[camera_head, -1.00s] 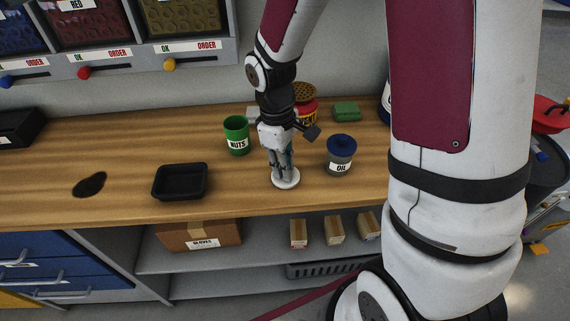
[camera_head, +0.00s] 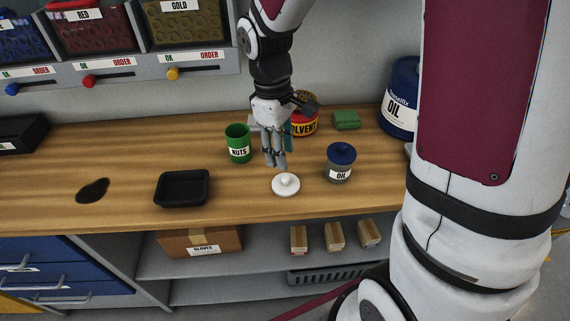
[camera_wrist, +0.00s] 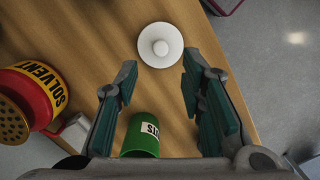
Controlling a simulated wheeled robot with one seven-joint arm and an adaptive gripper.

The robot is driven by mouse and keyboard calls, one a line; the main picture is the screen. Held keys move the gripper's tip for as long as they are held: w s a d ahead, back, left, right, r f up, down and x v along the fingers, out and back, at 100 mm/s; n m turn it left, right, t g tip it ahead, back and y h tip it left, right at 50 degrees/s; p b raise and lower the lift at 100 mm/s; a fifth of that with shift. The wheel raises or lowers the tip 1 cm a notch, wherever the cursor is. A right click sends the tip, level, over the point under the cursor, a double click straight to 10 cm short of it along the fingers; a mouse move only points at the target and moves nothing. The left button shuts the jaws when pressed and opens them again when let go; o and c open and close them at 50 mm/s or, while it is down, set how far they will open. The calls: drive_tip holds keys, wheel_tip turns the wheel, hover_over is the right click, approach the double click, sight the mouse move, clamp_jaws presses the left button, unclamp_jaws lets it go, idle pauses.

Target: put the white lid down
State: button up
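The white lid (camera_head: 286,185) is a round disc with a knob, lying flat on the wooden bench (camera_head: 130,150) near its front edge. My gripper (camera_head: 275,163) hangs above the bench just behind the lid, pointing down and clear of it. In the wrist view the lid (camera_wrist: 160,45) lies beyond the fingertips, and my gripper (camera_wrist: 155,80) has its two fingers spread apart with nothing between them.
A green NUTS can (camera_head: 238,145) stands left of my gripper, close by. A red and yellow SOLVENT can (camera_head: 303,122) is behind. A black tray (camera_head: 182,203) is to the left.

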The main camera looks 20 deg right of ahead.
drive_tip(key=s+r+m+t, duration=0.35)
drive_tip(key=s+r, duration=0.55)
drive_tip(key=r, duration=0.4)
drive_tip(key=s+r+m+t, duration=0.1)
drive_tip(key=s+m, duration=0.3)
drive_tip(key=s, duration=0.6)
drive_tip(key=shift+d+r+y, duration=0.3)
drive_tip(key=shift+d+y, duration=0.1)
drive_tip(key=shift+d, duration=0.05)
